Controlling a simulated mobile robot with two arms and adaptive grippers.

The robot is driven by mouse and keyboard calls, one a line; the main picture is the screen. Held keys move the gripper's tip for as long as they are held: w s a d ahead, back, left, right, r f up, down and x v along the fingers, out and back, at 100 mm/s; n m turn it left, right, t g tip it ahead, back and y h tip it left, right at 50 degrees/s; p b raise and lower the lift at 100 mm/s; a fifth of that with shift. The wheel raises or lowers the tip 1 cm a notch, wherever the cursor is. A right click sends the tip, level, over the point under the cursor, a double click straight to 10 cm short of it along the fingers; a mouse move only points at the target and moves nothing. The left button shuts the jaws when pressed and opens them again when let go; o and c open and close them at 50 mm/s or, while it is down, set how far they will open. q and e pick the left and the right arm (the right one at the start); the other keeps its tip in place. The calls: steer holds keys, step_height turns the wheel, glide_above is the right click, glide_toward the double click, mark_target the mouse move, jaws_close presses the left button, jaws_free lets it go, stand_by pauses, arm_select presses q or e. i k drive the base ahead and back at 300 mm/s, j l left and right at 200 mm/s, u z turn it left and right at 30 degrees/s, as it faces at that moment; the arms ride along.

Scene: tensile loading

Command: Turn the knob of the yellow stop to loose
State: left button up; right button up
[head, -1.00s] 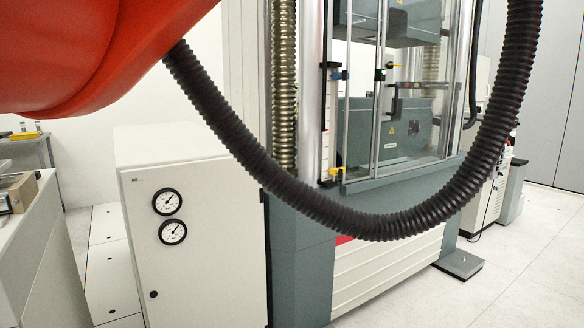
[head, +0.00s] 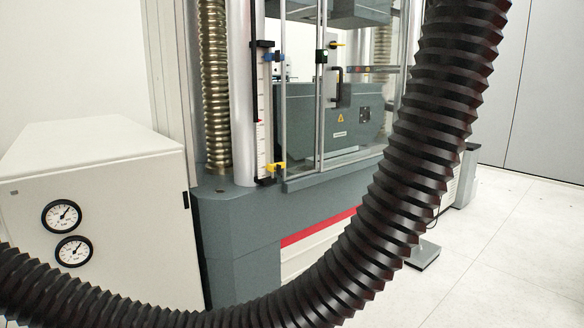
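The yellow stop (head: 277,167) sits low on the scaled rail (head: 261,140) at the left side of the testing machine, near the top of its grey base. It is small here, and I cannot tell how its knob is set. A blue stop (head: 273,57) sits higher on the same rail. Another small yellow piece (head: 337,44) is at the upper part of the clear door. Neither of my grippers shows in the head view.
A thick black corrugated hose (head: 400,190) sweeps across the foreground from lower left to upper right. A white cabinet (head: 110,220) with two gauges stands at the left. The machine's grey base (head: 240,215) is behind the hose. Pale floor (head: 500,250) is open at the right.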

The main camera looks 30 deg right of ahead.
mark_target(279, 169)
steer(key=i+l, duration=0.15)
steer(key=l, duration=0.2)
steer(key=i+l, duration=0.15)
steer(key=l, duration=0.2)
steer(key=i+l, duration=0.15)
steer(key=l, duration=0.2)
steer(key=i+l, duration=0.15)
steer(key=l, duration=0.2)
steer(key=i+l, duration=0.15)
steer(key=l, duration=0.2)
steer(key=i+l, duration=0.15)
steer(key=l, duration=0.25)
steer(key=z, duration=0.05)
